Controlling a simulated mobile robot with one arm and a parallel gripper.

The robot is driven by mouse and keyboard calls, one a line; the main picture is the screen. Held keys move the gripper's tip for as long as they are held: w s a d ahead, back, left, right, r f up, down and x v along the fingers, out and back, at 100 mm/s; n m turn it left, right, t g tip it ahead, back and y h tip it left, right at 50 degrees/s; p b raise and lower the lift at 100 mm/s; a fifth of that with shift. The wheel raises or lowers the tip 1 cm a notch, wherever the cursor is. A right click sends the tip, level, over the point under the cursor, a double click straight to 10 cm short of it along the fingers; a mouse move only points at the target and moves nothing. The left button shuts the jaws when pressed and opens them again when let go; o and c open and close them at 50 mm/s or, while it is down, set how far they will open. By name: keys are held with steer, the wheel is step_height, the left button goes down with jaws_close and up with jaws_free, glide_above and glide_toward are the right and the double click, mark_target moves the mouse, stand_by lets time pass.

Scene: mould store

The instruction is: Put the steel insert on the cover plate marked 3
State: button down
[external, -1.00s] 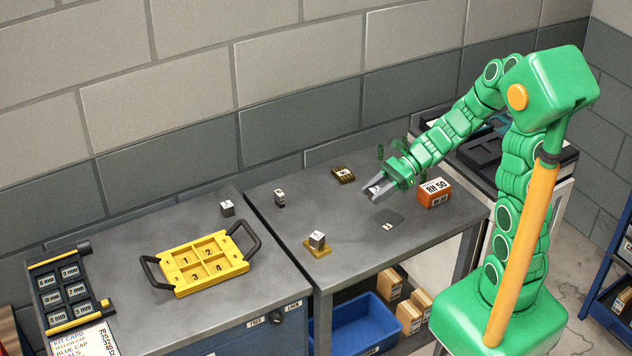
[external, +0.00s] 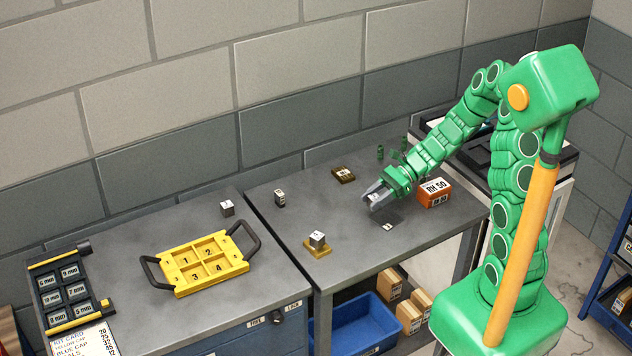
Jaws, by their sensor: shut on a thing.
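My gripper (external: 375,200) is shut on a small grey steel insert (external: 377,198), held above the right-hand table; the jaws hide part of it. Just below and in front of it lies a flat dark plate (external: 392,218) with a small white label, too small to read. A gap seems to show between insert and plate. Another steel block (external: 317,238) sits on a yellow-brown plate (external: 318,251) near the table's front left. I cannot tell which plate is marked 3.
An orange-brown box (external: 434,194) stands right of my gripper. Small steel blocks stand at the right table's left (external: 280,198) and on the left table (external: 227,208). A yellow tray (external: 165,252) with numbered compartments lies on the left table. The right table's middle is clear.

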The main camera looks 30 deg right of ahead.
steer(key=shift+f, duration=1.7)
steer(key=shift+f, duration=0.15)
steer(key=c, duration=0.7)
jaws_free()
